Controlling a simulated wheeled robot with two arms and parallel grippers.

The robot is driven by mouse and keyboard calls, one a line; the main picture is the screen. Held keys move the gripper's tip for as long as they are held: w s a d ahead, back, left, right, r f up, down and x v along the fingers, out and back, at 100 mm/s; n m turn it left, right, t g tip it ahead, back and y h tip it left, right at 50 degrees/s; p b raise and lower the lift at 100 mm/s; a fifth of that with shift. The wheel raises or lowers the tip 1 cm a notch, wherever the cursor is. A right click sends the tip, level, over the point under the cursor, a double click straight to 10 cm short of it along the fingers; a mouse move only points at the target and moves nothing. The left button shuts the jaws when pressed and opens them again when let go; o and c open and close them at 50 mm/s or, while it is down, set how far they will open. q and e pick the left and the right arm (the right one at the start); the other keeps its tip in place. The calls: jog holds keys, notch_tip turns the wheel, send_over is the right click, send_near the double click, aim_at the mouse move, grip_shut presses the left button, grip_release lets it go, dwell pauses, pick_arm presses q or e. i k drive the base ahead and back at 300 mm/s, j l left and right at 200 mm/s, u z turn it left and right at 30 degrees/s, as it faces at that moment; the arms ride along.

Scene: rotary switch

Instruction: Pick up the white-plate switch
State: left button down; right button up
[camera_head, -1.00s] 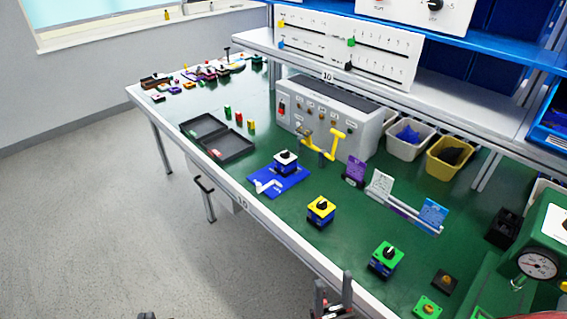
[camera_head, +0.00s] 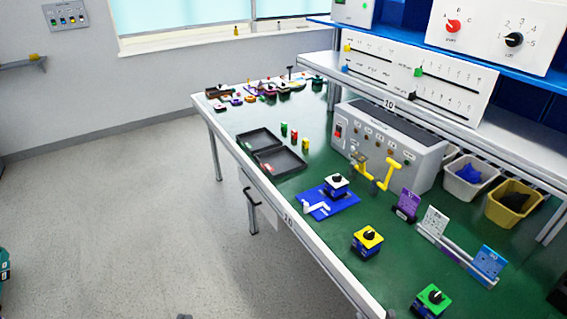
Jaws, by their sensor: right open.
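The white-plate switch (camera_head: 336,182) has a black knob on a white top and a dark and blue body. It stands upright at the back of a blue mat (camera_head: 345,203) on the green bench. A white angled piece (camera_head: 315,207) lies on the mat in front of it. My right gripper (camera_head: 389,313) shows only as a small tip at the bottom edge; it is open, well in front of the switch and apart from it. Only a dark sliver of what seems to be my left gripper (camera_head: 185,317) shows at the bottom edge; its jaws are hidden.
A yellow-plate switch (camera_head: 368,238) and a green-plate switch (camera_head: 432,299) stand nearer on the bench (camera_head: 330,245). A black tray (camera_head: 280,160) lies left of the mat. A grey control box (camera_head: 390,145) with yellow handles (camera_head: 388,175) stands behind.

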aim_at(335, 191)
jog(key=i+j+z, duration=0.1)
jog(key=i, duration=0.35)
jog(key=i+j+z, duration=0.1)
jog(key=i, duration=0.35)
jog(key=i+j, duration=0.15)
jog(key=i, duration=0.3)
jog(key=z, duration=0.05)
